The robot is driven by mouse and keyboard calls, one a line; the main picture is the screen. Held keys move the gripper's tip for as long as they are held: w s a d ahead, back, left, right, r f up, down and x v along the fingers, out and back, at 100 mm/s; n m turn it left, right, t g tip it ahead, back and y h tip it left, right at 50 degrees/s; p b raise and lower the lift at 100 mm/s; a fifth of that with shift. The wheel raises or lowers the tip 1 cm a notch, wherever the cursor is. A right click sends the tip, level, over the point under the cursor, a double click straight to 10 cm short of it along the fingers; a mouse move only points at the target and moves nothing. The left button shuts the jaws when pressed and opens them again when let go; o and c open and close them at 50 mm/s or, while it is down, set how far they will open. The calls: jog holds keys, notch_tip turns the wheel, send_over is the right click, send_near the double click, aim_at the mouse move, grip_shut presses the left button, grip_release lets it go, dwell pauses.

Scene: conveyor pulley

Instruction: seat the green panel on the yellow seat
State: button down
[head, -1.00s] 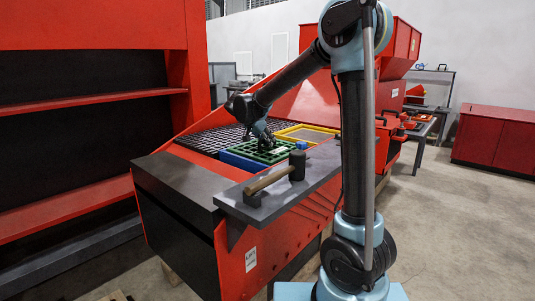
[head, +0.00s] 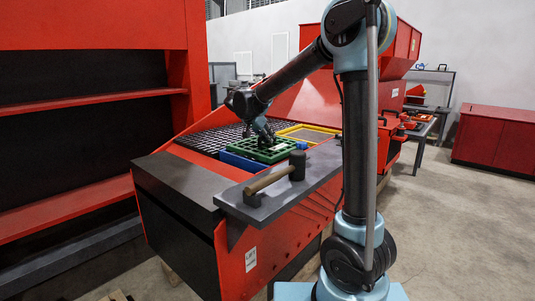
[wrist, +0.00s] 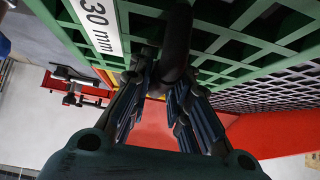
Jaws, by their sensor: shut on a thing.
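The green panel (head: 258,153) is a slotted grid. It sits just above the blue frame (head: 240,164) in the head view; whether it touches the frame I cannot tell. My gripper (head: 267,141) comes down on the panel from above. In the wrist view my gripper (wrist: 168,78) is shut on a dark handle on the green panel (wrist: 262,22), which bears a "30 mm" label. The yellow seat (head: 322,130) is an open-looking yellow border around a grey mesh, just behind and to the right of the panel.
A mallet (head: 270,181) lies on the grey ledge (head: 322,171) in front. A small blue piece (head: 301,146) shows at the panel's right. A dark grate (head: 212,139) lies behind left. Red sloping machine walls (head: 310,95) rise behind the seats.

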jog(key=shift+r, duration=4.05)
